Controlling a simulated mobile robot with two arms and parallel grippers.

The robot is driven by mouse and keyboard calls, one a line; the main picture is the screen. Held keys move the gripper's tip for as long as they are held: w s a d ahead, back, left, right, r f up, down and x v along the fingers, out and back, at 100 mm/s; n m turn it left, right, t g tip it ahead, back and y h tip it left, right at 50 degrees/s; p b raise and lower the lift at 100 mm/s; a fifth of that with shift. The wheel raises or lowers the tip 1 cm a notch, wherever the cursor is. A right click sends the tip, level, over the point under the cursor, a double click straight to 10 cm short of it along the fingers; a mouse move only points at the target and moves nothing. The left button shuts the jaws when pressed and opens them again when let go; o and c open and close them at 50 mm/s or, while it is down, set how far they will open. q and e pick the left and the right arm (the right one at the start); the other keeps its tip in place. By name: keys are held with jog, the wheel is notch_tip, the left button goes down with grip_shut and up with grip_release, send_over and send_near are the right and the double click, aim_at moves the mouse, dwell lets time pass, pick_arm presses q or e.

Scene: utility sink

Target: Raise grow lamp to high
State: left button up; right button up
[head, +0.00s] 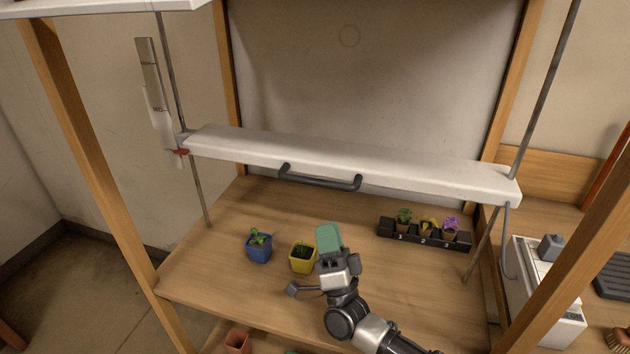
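The grow lamp (350,157) is a long white bar hung between two thin upright rods. A dark handle (320,181) is on its front edge. A height scale (155,90) stands at the lamp's left end, and a red pointer (179,151) shows near its lower part; the lettering is too small to read surely. My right gripper (330,252) is over the shelf, below and in front of the handle, apart from it. A green piece (328,237) shows at its far end; I cannot tell whether it is held. The finger opening is hidden. My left gripper is out of view.
A blue pot (259,248) and a yellow pot (302,259) with seedlings stand left of my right gripper. A black tray (390,232) with small plants is at the back right. Wooden posts frame the shelf (205,270). Space above the lamp is clear.

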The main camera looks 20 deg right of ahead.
aim_at(316, 181)
jog(key=p+x, duration=0.3)
jog(key=x, duration=0.6)
jog(key=shift+s, duration=0.1)
jog(key=shift+x, duration=0.75)
grip_shut()
